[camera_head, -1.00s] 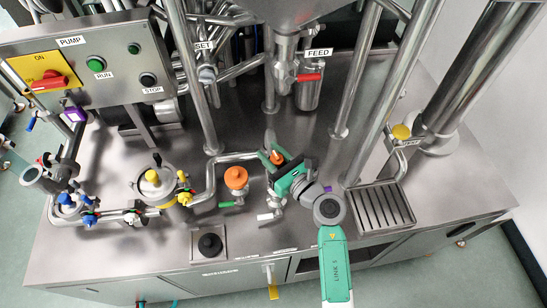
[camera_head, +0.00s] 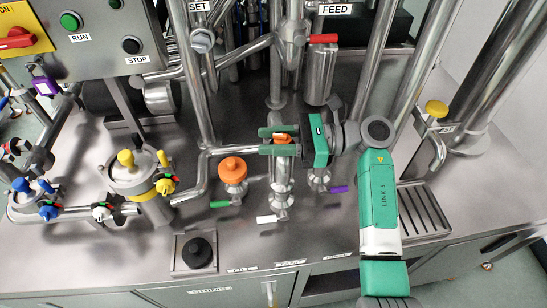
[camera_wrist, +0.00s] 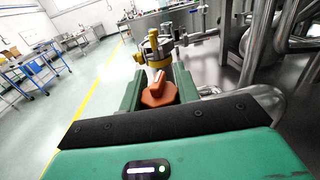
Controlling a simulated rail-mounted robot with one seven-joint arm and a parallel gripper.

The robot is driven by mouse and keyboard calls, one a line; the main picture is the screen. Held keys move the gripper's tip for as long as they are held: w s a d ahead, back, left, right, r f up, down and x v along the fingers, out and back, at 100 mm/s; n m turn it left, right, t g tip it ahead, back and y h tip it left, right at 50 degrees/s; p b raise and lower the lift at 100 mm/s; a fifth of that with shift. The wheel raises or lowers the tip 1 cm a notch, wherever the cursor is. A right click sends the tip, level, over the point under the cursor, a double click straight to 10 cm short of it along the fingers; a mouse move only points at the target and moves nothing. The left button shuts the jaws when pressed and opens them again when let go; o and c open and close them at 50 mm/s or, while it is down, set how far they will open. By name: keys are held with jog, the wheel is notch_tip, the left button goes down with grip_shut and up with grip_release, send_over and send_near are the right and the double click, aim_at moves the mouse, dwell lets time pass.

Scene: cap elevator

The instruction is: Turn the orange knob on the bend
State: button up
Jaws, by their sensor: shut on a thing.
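An orange knob (camera_head: 282,138) sits on top of the steel pipe bend, left of my gripper's green body. My gripper (camera_head: 277,140) reaches in from the right, with one green finger on each side of the knob, and is shut on it. In the wrist view the orange knob (camera_wrist: 158,91) shows between the two green fingers, with its raised grip ridge up. The fingers partly cover the knob in the head view.
A second, rounder orange knob (camera_head: 233,170) stands just left of the bend. A valve with yellow handles (camera_head: 140,172) is further left. A black knob (camera_head: 197,252) is near the front edge. Steel posts rise behind, and a drain grate (camera_head: 425,210) lies right.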

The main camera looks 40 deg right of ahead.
jog(key=n+g+y+b, duration=0.1)
jog(key=g+b, duration=0.1)
jog(key=b, duration=0.1)
jog(key=f+n+g+y+b, duration=0.1)
jog(key=n+g+b, duration=0.1)
jog(key=b, duration=0.1)
jog(key=shift+s+a+y+b, duration=0.1)
jog(key=shift+s+y+b, duration=0.1)
jog(key=shift+y+b, duration=0.1)
jog(key=n+g+b, duration=0.1)
jog(key=g+y+b, duration=0.1)
jog(key=b, duration=0.1)
jog(key=shift+s+a+r+n+g, duration=0.1)
jog(key=shift+r+n+g, duration=0.2)
jog(key=shift+r+n, duration=0.1)
jog(key=shift+r+b, duration=0.1)
jog(key=shift+b, duration=0.2)
jog(key=o, duration=1)
jog(key=shift+r, duration=0.1)
